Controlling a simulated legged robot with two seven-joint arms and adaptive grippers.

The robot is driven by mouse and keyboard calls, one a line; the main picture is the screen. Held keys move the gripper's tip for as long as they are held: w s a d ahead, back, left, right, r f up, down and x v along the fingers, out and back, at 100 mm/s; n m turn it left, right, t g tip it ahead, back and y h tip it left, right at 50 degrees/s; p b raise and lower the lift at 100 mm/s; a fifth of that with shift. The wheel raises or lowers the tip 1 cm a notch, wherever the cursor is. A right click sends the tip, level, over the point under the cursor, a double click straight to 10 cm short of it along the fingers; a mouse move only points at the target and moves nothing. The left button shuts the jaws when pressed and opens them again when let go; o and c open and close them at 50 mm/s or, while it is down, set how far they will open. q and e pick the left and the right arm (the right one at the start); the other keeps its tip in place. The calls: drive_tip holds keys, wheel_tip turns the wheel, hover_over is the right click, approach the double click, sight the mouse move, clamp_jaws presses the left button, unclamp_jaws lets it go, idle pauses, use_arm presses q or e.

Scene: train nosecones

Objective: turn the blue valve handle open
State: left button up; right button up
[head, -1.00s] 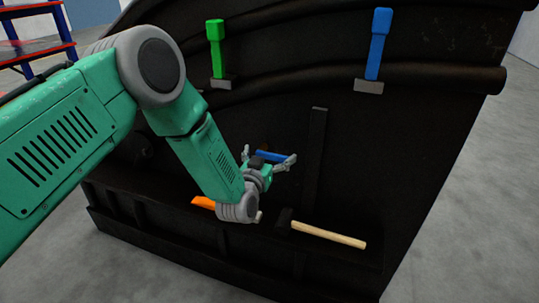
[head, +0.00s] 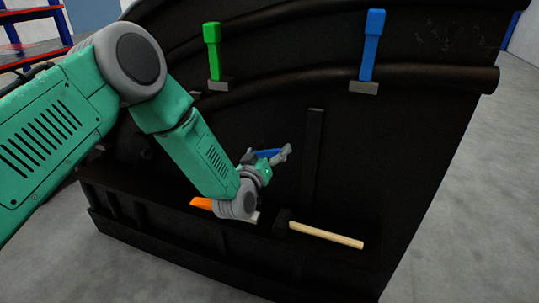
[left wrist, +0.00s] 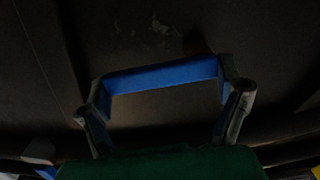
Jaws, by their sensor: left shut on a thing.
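A blue upright handle (head: 374,45) with a grey foot stands on the pipe at the upper right of the dark nosecone in the head view. My left gripper (head: 268,155) is well below and left of it, at the nosecone's wall. It is shut on a blue bar (head: 265,153), which spans between its fingers. In the left wrist view the blue bar (left wrist: 160,75) runs across between the two fingertips of my left gripper (left wrist: 165,98). I cannot tell how the bar is fixed to the wall. My right gripper is not in view.
A green upright handle (head: 213,50) stands on the pipe at the upper left. A hammer (head: 325,235) with a wooden handle and an orange-handled thing (head: 201,203), partly hidden by my wrist, lie on the ledge below. A dark upright bar (head: 313,155) is right of my gripper.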

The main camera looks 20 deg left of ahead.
use_arm(q)
drive_tip(key=n, duration=0.1)
drive_tip(key=a+r+n, duration=0.1)
drive_tip(key=n, duration=0.1)
drive_tip(key=shift+w+r, duration=0.2)
drive_tip(key=shift+r, duration=0.05)
drive_tip(key=n, duration=0.2)
drive_tip(key=a+n+b, duration=0.1)
drive_tip(key=shift+r+n, duration=0.35)
drive_tip(key=shift+n, duration=0.05)
drive_tip(key=n+b, duration=0.1)
drive_tip(key=a+n+b, duration=0.1)
drive_tip(key=n, duration=0.1)
drive_tip(key=shift+a+r+n, duration=0.1)
drive_tip(key=shift+a+n, duration=0.1)
drive_tip(key=shift+n, duration=0.1)
drive_tip(key=shift+a+n+b, duration=0.35)
drive_tip(key=shift+n+b, duration=0.25)
drive_tip(key=shift+n, duration=0.35)
drive_tip(key=shift+a+n+b, duration=0.3)
drive_tip(key=shift+n+b, duration=0.25)
drive_tip(key=shift+n, duration=0.4)
